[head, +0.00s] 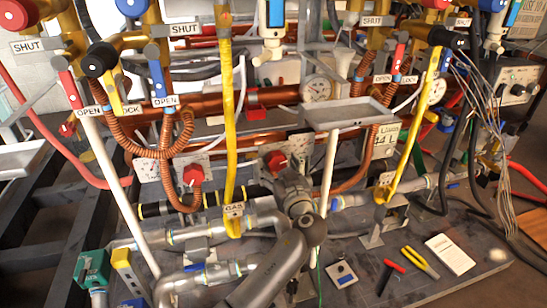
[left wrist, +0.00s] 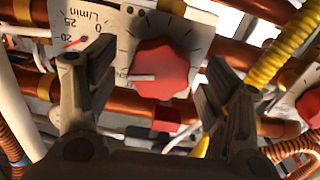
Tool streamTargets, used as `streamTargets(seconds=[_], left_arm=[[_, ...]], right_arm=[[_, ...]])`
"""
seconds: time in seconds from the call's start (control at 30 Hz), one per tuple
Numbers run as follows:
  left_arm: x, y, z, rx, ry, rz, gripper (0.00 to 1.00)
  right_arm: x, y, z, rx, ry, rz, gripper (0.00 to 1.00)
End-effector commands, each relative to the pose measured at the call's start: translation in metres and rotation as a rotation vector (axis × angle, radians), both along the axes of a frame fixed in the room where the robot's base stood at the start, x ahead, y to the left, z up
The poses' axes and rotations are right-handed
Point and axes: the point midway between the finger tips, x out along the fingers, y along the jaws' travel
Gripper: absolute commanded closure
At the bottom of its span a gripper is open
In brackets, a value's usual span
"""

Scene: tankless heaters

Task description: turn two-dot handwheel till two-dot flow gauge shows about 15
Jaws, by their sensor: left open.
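A red handwheel (left wrist: 160,70) with a white pointer line sits on a pale scale plate in the left wrist view. It also shows in the head view (head: 275,161), partly hidden by my left gripper. Beside it is a flow gauge (left wrist: 82,28) marked L/min; its red needle appears near the 20 mark, and part of the dial is hidden. Small dark marks (left wrist: 130,10) on the plate are too small to read surely as two dots. My left gripper (head: 285,178) is open, its fingers on either side of the handwheel, with gaps visible. My right gripper is out of view.
Another red handwheel (head: 193,174) with its gauge (head: 147,168) is to the left. A yellow hose (head: 229,110) hangs left of my gripper. A grey tray (head: 345,114) is above right.

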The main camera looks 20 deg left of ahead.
Motion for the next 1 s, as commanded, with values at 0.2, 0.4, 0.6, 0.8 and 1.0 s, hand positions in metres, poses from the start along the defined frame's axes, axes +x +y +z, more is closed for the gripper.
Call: streamTargets(seconds=[0.2,0.4,0.6,0.8,1.0], left_arm=[[-0.001,-0.0018,-0.0005,0.0,0.0,0.001,0.28],[-0.0009,-0.0017,-0.0004,0.001,0.001,0.0,0.33],[-0.0008,-0.0015,-0.0003,0.001,0.001,0.001,0.59],[-0.0007,-0.0014,-0.0001,0.002,0.001,0.0,0.74],[-0.0007,-0.0014,0.0001,0.027,0.018,0.0,0.73]], right_arm=[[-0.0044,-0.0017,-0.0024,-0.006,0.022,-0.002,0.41],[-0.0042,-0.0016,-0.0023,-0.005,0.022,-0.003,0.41],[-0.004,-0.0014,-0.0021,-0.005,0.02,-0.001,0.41],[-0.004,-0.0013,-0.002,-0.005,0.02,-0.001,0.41],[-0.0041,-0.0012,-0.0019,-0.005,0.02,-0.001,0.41]])
